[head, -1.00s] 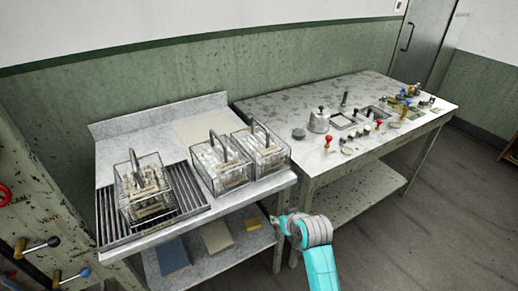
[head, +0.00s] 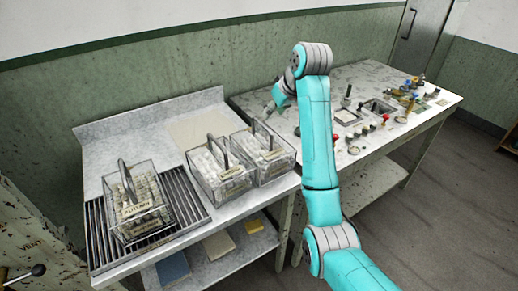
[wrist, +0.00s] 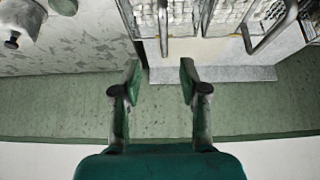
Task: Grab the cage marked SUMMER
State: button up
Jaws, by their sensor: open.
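Three clear cages with wire handles and pale contents stand on the left bench. The left cage (head: 130,215) has a label that seems to read AUTUMN. The middle cage (head: 222,183) and the right cage (head: 278,168) have front labels too small to read, so I cannot tell which is marked SUMMER. My gripper (wrist: 160,78) is open and empty in the wrist view. Two cages with handles show at the top of that view, apart from the fingers. In the head view my gripper is small, near the far side of the right cage.
The left cage is on a slatted metal rack (head: 180,200). A second table (head: 350,90) on the right carries small knobbed tools and a square basin. A metal pot (wrist: 22,18) shows at top left in the wrist view. A green wall (head: 150,90) stands behind.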

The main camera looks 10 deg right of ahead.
aim_at(262, 125)
jog(key=shift+w, duration=0.25)
jog(key=x, duration=0.5)
jog(key=shift+a, duration=0.1)
jog(key=shift+a+x, duration=0.1)
jog(key=shift+x, duration=1.25)
jog(key=shift+a+x, duration=0.15)
jog(key=shift+x, duration=1.15)
jog(key=shift+s, duration=0.15)
grip_shut()
